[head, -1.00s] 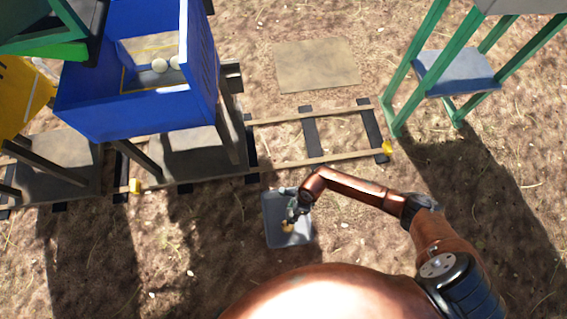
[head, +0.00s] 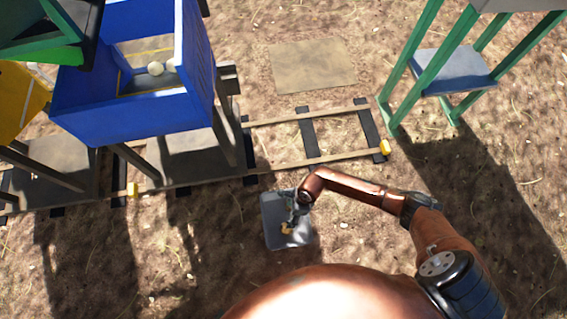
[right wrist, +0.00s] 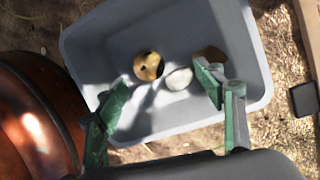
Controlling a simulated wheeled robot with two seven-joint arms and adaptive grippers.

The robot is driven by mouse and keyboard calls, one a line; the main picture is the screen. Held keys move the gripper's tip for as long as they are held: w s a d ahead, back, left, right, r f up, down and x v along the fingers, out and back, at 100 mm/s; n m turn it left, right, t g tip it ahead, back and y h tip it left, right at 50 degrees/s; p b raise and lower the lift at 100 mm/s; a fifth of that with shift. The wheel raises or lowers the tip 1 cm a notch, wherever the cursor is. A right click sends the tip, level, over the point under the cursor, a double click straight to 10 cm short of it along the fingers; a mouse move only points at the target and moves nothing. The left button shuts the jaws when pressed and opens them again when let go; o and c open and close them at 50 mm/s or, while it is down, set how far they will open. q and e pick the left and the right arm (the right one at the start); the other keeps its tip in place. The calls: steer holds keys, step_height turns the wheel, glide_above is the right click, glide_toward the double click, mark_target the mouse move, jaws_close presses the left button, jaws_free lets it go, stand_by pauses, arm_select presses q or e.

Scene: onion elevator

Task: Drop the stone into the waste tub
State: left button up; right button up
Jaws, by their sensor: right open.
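The waste tub (head: 270,212) is a grey open box on the ground in the head view; its wall (right wrist: 254,80) fills much of the right wrist view. My right gripper (head: 293,215) is over the tub. Its two green fingers (right wrist: 164,84) are spread apart with nothing gripped. A pale whitish lump (right wrist: 178,79), probably the stone, shows inside the tub's outline, apart from both fingers. Beside it is a round tan lump with dark spots (right wrist: 148,66). A brown lump (right wrist: 212,54) is partly hidden by the right finger. My left gripper is out of view.
A rail track (head: 320,157) runs behind the tub. On it at the left stands a blue bin (head: 125,115) with pale round things inside. A green-legged stand (head: 455,72) rises at the right. A flat tan plate (head: 313,65) lies on bare ground.

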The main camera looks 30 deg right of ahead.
steer(key=v, duration=1.1)
steer(key=shift+r, duration=0.3)
steer(key=shift+d, duration=0.1)
